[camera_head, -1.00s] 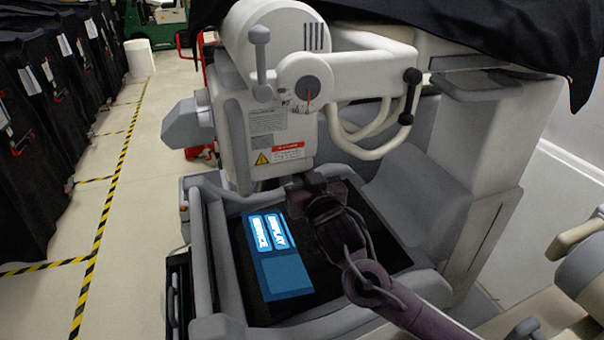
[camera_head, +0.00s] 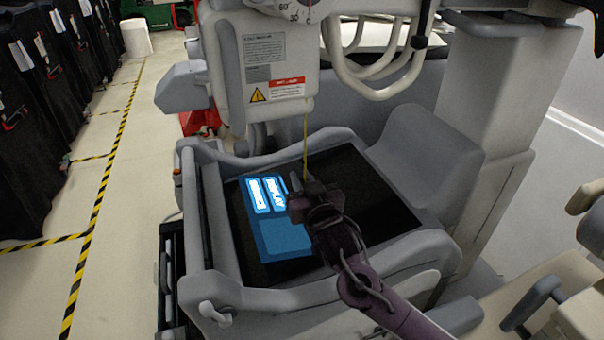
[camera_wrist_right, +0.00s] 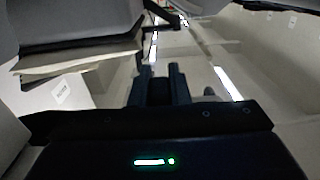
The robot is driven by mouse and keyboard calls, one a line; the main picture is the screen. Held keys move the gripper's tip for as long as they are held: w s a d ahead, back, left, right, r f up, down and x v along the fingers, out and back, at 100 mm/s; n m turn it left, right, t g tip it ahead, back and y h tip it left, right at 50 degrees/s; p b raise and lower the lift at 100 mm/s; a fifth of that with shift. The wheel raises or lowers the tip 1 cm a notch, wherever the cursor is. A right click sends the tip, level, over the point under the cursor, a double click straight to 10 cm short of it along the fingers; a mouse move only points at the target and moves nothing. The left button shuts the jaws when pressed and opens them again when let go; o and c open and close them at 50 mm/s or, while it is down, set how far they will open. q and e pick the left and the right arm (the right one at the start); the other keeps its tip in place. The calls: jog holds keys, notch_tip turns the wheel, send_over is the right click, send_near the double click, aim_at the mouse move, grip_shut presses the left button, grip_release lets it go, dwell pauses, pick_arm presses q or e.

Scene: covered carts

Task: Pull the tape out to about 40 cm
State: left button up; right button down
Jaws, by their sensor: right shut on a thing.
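A thin yellow tape (camera_head: 306,147) hangs nearly straight down from the underside of the white machine head (camera_head: 270,70). Its lower end meets my right gripper (camera_head: 298,188), which is shut on it just above the black panel with the blue screen. In the right wrist view the gripper's dark fingers (camera_wrist_right: 161,82) point away from the camera; I cannot make out the tape there. My left gripper is in neither view.
The blue screen (camera_head: 272,215) lies close to the left of my right gripper. A grey rim (camera_head: 205,235) surrounds the black panel (camera_head: 375,205). A grey column (camera_head: 485,110) stands at the right. Black-covered carts (camera_head: 40,130) line the left, beyond open floor.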

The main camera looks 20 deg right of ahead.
jog(key=shift+f, duration=0.2)
jog(key=c, duration=1.4)
grip_release()
jog(key=shift+r, duration=0.15)
jog(key=shift+o, duration=0.2)
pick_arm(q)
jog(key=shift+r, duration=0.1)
pick_arm(e)
jog(key=shift+r, duration=0.1)
